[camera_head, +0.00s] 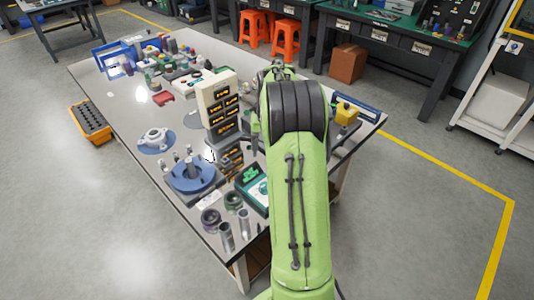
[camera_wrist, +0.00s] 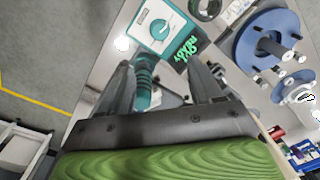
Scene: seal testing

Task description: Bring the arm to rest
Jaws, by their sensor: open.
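My green arm reaches out over the right side of the workbench (camera_head: 113,118) in the head view, and its end hides my gripper there. In the wrist view my gripper (camera_wrist: 162,72) is open, with its two dark fingers apart. A teal ribbed part (camera_wrist: 144,78) shows in the gap, nearer the left finger. I see no grip on it; its distance from the fingers is hard to tell.
A device with a dial (camera_wrist: 160,27) and a green-lit display lies beyond the fingertips. Open floor (camera_head: 420,215) lies right.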

